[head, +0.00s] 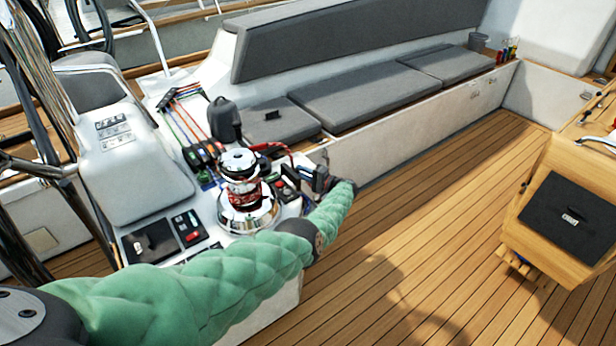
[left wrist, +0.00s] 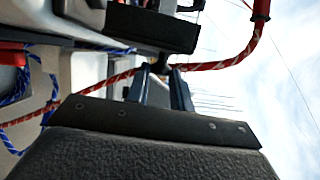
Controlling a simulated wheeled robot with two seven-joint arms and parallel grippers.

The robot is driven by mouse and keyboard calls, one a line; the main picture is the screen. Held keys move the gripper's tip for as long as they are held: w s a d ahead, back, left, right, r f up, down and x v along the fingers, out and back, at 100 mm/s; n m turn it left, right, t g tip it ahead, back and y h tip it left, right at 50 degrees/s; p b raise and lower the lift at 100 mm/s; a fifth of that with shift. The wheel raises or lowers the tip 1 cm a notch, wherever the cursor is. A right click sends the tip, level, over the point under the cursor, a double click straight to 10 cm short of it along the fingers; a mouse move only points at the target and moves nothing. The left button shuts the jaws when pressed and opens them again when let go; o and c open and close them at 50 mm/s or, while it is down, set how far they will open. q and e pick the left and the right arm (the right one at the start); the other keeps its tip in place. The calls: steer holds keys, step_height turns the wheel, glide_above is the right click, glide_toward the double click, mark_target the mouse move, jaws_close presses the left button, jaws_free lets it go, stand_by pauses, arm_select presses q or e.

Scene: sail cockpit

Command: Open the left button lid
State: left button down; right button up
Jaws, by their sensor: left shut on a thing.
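My left gripper (head: 307,174) reaches in from the right side of the winch console, at the end of my green-sleeved arm. The button panel (head: 286,190), with dark and red parts, lies just left of its fingers and is partly hidden by them. In the left wrist view, the two fingers (left wrist: 168,74) are close together, with their tips at the lower edge of a dark lid-like part (left wrist: 150,27). The gripper is shut on this part, which looks like a button lid; the exact contact is hard to see. My right gripper is not in view.
A chrome winch (head: 246,195) wound with red rope stands left of the gripper. A red-and-white rope (left wrist: 232,58) passes close behind the fingertips. A grey-cushioned bench (head: 360,95) runs behind.

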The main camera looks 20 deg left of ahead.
arm_select(q)
steer(key=shift+w+d+f+m, duration=0.15)
steer(key=shift+w+f+m, duration=0.05)
steer(key=shift+m, duration=0.3)
